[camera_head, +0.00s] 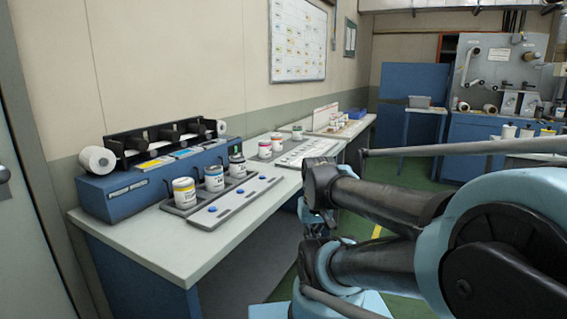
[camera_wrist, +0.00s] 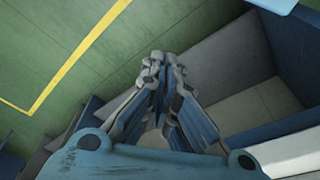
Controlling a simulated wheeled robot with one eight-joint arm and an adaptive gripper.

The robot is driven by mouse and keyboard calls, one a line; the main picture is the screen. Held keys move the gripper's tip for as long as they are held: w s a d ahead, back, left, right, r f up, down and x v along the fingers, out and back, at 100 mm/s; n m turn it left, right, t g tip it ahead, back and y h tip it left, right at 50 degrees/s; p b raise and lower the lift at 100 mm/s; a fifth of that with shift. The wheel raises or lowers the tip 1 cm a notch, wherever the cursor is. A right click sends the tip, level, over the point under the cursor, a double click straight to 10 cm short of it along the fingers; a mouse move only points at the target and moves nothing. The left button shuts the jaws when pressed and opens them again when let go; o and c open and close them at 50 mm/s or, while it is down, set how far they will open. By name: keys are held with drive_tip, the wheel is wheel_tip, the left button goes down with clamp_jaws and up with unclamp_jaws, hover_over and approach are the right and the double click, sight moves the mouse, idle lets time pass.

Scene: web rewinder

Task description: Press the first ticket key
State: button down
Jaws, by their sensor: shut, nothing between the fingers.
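A light grey key panel (camera_head: 238,197) lies along the front of the near workbench. It carries blue round keys: a near one (camera_head: 212,209), a middle one (camera_head: 239,191) and a far one (camera_head: 262,177). I cannot read any label that tells which is first. My gripper (camera_wrist: 163,60) shows in the wrist view with its fingers together and empty, pointing down over the green floor and grey surfaces. In the head view my arm is right of the bench, apart from the panel. The keys cannot be made out in the wrist view.
Jars with a yellow label (camera_head: 184,193), a blue label (camera_head: 214,179) and a dark label (camera_head: 237,167) stand just behind the panel. A blue machine (camera_head: 125,192) with a white roll (camera_head: 97,160) is behind them. The bench (camera_head: 150,245) has bare room at its front left.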

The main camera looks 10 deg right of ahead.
drive_tip(key=r, duration=0.1)
wheel_tip(320, 180, up, 19)
drive_tip(key=m+t, duration=0.7)
drive_tip(key=m, duration=0.2)
hover_over(284, 160)
drive_tip(key=d, duration=0.1)
drive_tip(key=shift+w, duration=0.25)
wheel_tip(284, 160, down, 7)
drive_tip(key=shift+f, duration=0.9)
